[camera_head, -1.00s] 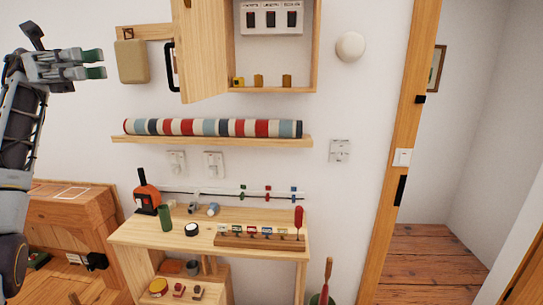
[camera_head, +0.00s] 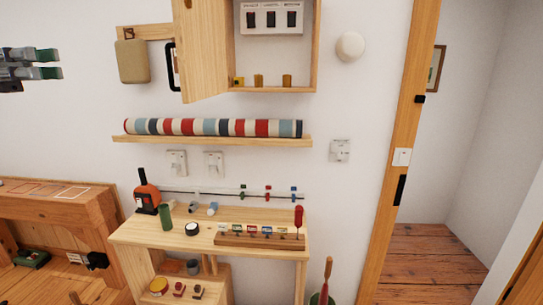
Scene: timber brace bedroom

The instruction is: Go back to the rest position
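My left gripper (camera_head: 58,63) is at the upper left edge of the head view. Its two grey fingers with dark green tips point right, with a gap between them and nothing held. It is in front of bare wall, left of a hanging tan pouch (camera_head: 132,61) and apart from it. The rest of the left arm is out of the frame. My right gripper is not in view.
A wooden cabinet (camera_head: 312,45) with its door (camera_head: 203,50) open is at the top. Below are a shelf (camera_head: 210,140) with a striped roll and a small workbench (camera_head: 140,234) with tools. A wooden chest (camera_head: 55,208) stands at lower left. A doorway opens at right.

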